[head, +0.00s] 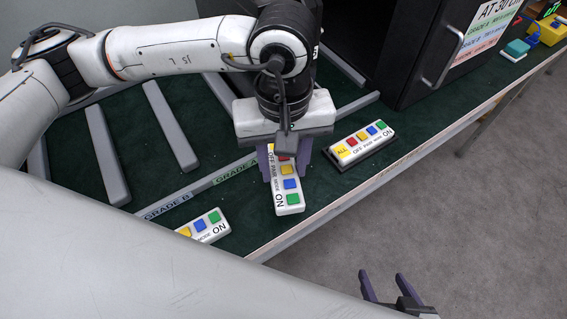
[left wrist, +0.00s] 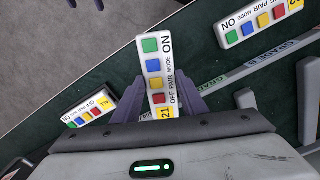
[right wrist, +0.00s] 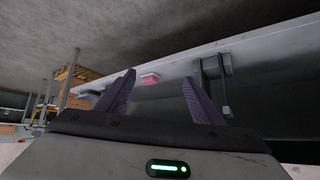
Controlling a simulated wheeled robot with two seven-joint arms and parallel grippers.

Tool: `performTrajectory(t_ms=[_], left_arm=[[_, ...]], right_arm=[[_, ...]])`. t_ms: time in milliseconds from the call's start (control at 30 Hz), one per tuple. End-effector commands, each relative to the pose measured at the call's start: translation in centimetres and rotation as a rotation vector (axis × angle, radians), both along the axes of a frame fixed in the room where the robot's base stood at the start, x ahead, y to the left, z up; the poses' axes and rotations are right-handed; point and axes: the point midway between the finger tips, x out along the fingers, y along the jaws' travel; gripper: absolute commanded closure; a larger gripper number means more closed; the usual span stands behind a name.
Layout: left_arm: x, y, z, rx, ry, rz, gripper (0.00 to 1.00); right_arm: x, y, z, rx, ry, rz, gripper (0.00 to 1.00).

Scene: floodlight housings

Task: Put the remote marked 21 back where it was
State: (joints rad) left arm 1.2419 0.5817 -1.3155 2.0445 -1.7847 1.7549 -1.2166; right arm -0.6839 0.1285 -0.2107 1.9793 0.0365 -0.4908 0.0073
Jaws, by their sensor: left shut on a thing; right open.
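The remote marked 21 (head: 289,196) is white with green, blue, yellow and red buttons. In the left wrist view its yellow 21 label shows at the near end of the remote (left wrist: 156,70). My left gripper (head: 286,172) is shut on it near the 21 end; the fingers also show in the left wrist view (left wrist: 163,98). The ON end points to the table's front edge. I cannot tell whether the remote touches the table. My right gripper (head: 383,287) is open and empty, off the table's front; it also shows in the right wrist view (right wrist: 158,85).
A remote marked ALL (head: 365,142) lies in a dark holder to the right. Another remote (head: 207,226) lies at the left, partly hidden by my arm. Grey rails (head: 170,128) and GRADE A (head: 237,170) and GRADE B (head: 167,207) labels divide the green table. A black cabinet (head: 410,50) stands behind.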

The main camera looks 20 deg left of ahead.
Motion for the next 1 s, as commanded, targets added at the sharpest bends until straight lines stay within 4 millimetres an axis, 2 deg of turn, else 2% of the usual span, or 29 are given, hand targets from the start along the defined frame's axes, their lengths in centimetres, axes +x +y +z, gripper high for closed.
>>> performTrajectory(t_ms=[100,267,667,800,833,900,1000], left_arm=[[0.0,0.0,-0.8,0.0,-0.001,-0.001,0.86],[0.0,0.0,-0.8,0.0,-0.001,-0.001,0.86],[0.1,0.0,-2.1,-0.001,-0.003,-0.001,0.86],[0.0,0.0,-1.9,-0.001,-0.003,-0.001,0.86],[0.0,0.0,-1.9,0.0,-0.001,-0.001,0.56],[0.0,0.0,-1.9,0.0,-0.001,-0.001,0.45],[0.0,0.0,-1.9,0.0,-0.001,-0.001,0.43]], right_arm=[[0.1,0.0,0.0,0.0,-0.001,-0.001,0.39],[0.0,-0.1,-0.1,0.0,0.0,-0.001,0.39],[0.0,0.1,-1.7,-0.005,0.007,0.005,0.39],[0.2,0.4,-1.0,0.001,-0.003,0.007,0.39],[0.3,0.4,-0.9,0.002,-0.005,0.007,0.39],[0.3,0.4,-0.9,0.002,-0.007,0.007,0.39],[0.2,0.5,-0.9,0.002,-0.006,0.007,0.39]])
